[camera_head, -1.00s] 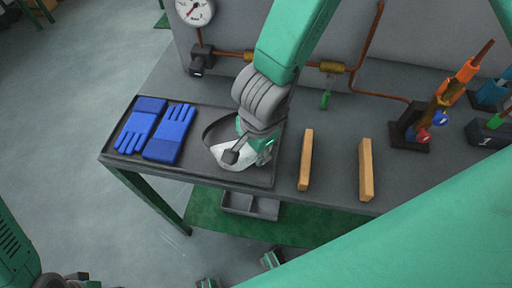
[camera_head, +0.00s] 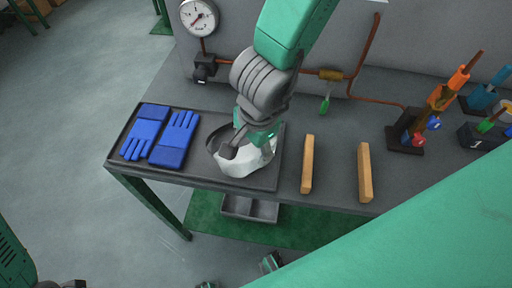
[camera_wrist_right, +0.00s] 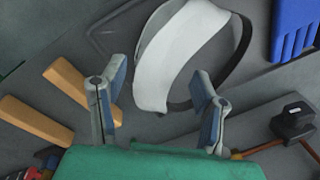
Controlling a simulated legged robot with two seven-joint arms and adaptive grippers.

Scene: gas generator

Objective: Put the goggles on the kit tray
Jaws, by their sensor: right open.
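The goggles (camera_head: 248,165), a white visor with a dark strap, lie on the right part of the dark kit tray (camera_head: 198,178) in the head view. My right gripper (camera_head: 254,138) is just above them and covers part of their far side. In the right wrist view, the white visor and strap of the goggles (camera_wrist_right: 168,55) are beyond the tips of my right gripper (camera_wrist_right: 159,80). Its two fingers are apart and nothing is clamped between them. My left gripper does not show clearly in any view.
Blue gloves (camera_head: 174,140) lie on the tray's left part. Two wooden bars (camera_head: 307,164) stand right of the tray. A gauge (camera_head: 199,17) and copper pipe (camera_head: 378,101) are behind. A grey bin (camera_head: 249,208) is below the table.

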